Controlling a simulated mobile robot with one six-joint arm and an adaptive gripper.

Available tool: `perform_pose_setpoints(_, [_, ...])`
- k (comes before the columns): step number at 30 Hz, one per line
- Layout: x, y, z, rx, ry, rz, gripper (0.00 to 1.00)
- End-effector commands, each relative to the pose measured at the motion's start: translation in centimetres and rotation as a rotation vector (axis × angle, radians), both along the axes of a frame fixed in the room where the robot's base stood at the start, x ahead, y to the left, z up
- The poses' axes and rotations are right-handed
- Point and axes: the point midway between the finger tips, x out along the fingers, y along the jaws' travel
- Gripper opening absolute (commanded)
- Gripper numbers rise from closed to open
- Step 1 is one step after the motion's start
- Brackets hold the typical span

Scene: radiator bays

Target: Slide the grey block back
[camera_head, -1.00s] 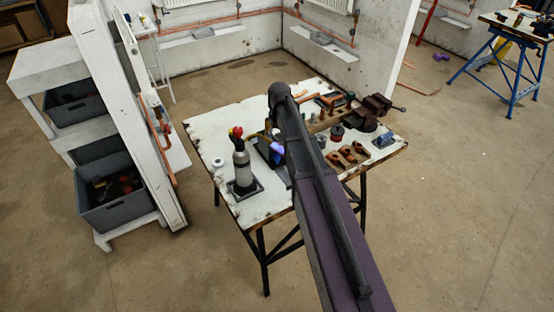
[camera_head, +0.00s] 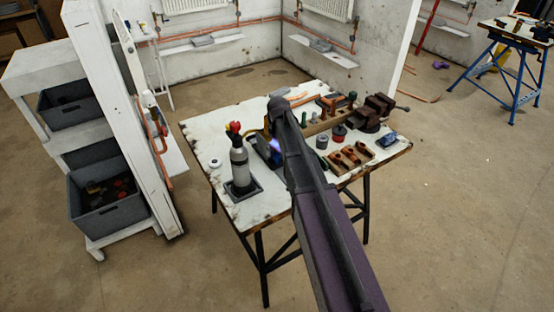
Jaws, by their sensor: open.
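Two flat grey pieces could be the grey block. One grey piece (camera_head: 203,41) lies on the left wall ledge, and another grey piece (camera_head: 320,45) lies on the right wall ledge. Both are small, and I cannot tell which is meant. My dark arm reaches from the bottom right over the workbench (camera_head: 215,120). Its rounded end is above the bench, well in front of both ledges and apart from them. My gripper's fingers are hidden behind the arm or too dark to make out.
The bench holds a grey bottle (camera_head: 239,165) with a red top, a vise (camera_head: 378,108), a grey cylinder (camera_head: 322,141) and a wooden rack (camera_head: 347,158). A blue glow (camera_head: 275,145) shows beside my arm. A white panel (camera_head: 125,110) stands left.

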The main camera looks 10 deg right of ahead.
Motion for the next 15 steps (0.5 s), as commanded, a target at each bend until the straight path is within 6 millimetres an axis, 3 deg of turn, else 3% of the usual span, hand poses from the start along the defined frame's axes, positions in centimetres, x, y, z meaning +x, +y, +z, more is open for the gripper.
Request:
perform_pose_setpoints(6, [0.0, 0.0, -1.5, 0.000, 0.000, 0.000, 0.76])
perform_pose_setpoints(15, [0.0, 0.1, -1.9, 0.000, 0.000, 0.000, 0.76])
